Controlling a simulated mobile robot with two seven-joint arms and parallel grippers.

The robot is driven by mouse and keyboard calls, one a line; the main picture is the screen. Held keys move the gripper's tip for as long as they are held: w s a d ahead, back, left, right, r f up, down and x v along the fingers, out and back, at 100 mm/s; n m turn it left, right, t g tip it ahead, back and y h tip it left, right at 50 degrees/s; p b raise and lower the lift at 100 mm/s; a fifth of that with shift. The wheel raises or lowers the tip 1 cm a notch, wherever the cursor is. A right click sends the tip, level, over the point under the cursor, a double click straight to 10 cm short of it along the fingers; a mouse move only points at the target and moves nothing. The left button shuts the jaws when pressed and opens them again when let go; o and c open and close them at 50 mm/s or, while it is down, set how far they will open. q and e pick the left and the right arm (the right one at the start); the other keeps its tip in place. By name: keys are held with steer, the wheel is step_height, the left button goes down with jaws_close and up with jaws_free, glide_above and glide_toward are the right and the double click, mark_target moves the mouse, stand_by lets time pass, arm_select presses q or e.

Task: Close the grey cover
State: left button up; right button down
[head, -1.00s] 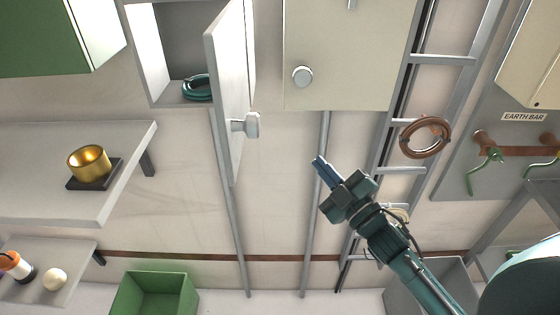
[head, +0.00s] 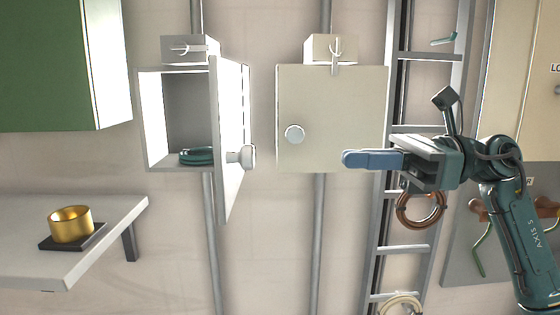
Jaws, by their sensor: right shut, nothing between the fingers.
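The grey cover (head: 232,130) is the hinged door of a wall box (head: 153,120) left of centre. It stands open, swung out towards me, with a round knob (head: 242,157) near its free edge. A coil of teal cable (head: 196,155) lies inside the box. My right gripper (head: 348,159) points left in front of the wall, to the right of the cover and its knob, apart from both. Its blue fingers are together and hold nothing. My left gripper is out of view.
A closed cream box (head: 335,105) with a round knob hangs right of the open one. A cable ladder (head: 403,250) with a brown coil (head: 420,208) stands behind my right arm. A shelf (head: 90,265) with a gold cup (head: 70,224) is at left.

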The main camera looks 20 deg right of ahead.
steer(key=p+x, duration=0.2)
steer(key=x, duration=0.9)
steer(key=shift+s+a, duration=0.1)
steer(key=shift+a, duration=0.15)
